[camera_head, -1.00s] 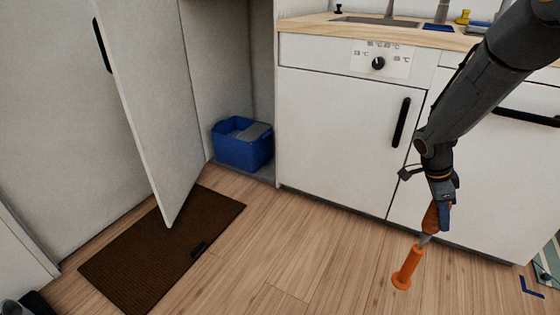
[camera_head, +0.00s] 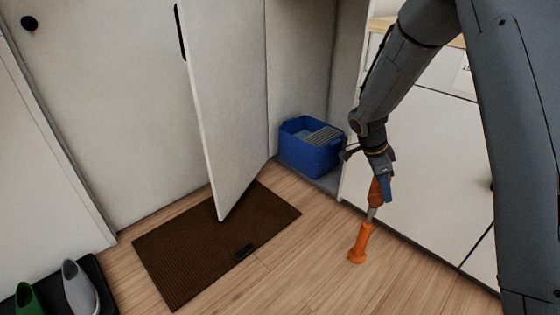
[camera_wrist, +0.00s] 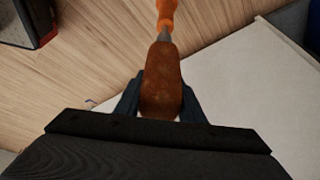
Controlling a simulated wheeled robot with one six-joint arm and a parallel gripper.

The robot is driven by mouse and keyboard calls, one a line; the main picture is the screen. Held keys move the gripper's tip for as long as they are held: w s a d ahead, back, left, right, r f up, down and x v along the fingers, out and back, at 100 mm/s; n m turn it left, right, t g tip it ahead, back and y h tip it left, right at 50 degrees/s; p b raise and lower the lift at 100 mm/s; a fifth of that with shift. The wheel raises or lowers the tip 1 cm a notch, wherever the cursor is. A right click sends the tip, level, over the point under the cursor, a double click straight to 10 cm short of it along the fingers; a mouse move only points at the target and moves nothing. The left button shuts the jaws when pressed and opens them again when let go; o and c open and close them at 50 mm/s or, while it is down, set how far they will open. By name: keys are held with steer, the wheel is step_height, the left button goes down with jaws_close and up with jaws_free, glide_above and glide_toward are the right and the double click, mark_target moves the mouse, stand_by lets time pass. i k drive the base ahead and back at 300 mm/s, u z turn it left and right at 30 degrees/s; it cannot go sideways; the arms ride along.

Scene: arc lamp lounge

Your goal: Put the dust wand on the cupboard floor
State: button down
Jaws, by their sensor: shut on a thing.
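The dust wand hangs from my gripper, tilted, with its orange end (camera_head: 361,243) pointing down above the wooden floor. Its rust-brown part (camera_wrist: 161,78) sits between the two fingers of my gripper (camera_head: 382,183). The wrist view shows the grey neck and orange end beyond that part. The cupboard stands open, its white door (camera_head: 225,110) swung out to the left. The grey cupboard floor (camera_head: 329,182) shows as a strip in front of a blue bin (camera_head: 308,148). My gripper is right of the cupboard opening, in front of the white cabinet.
Green and grey shoes (camera_head: 80,285) rest on a black tray at lower left. The white cabinet front (camera_head: 430,170) is close behind my arm. Wooden floor between mat and cabinet is clear.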

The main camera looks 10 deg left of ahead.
mark_target(336, 181)
steer(key=u, duration=0.35)
steer(key=i, duration=1.9)
steer(key=z, duration=0.05)
